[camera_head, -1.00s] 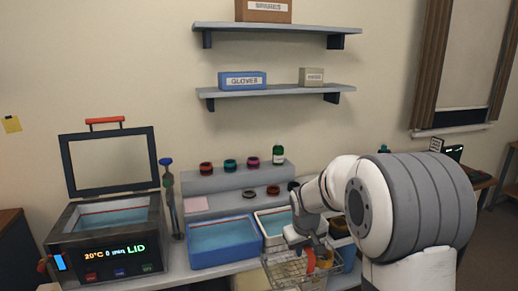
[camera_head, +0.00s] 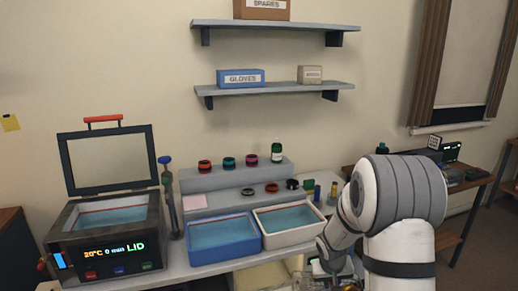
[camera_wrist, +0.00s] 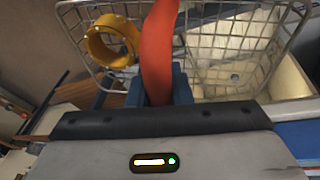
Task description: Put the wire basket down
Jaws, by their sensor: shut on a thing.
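My gripper (camera_wrist: 160,88) is shut on the red handle (camera_wrist: 157,45) of the wire basket (camera_wrist: 292,38). The basket fills the top of the wrist view, and a yellow ring (camera_wrist: 95,48) is in it, at the left. In the head view my gripper is low, at the bottom edge right of centre. Only a little of the basket shows there, and my arm and the picture edge hide the rest. I cannot tell whether the basket's underside touches anything.
A blue tray (camera_head: 222,249) and a white tray (camera_head: 259,222) of liquid stand on the bench. Left of them is a bath (camera_head: 110,245) with its lid (camera_head: 108,160) raised. A stepped rack (camera_head: 235,176) of rings is behind. A side table (camera_head: 478,181) is at right.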

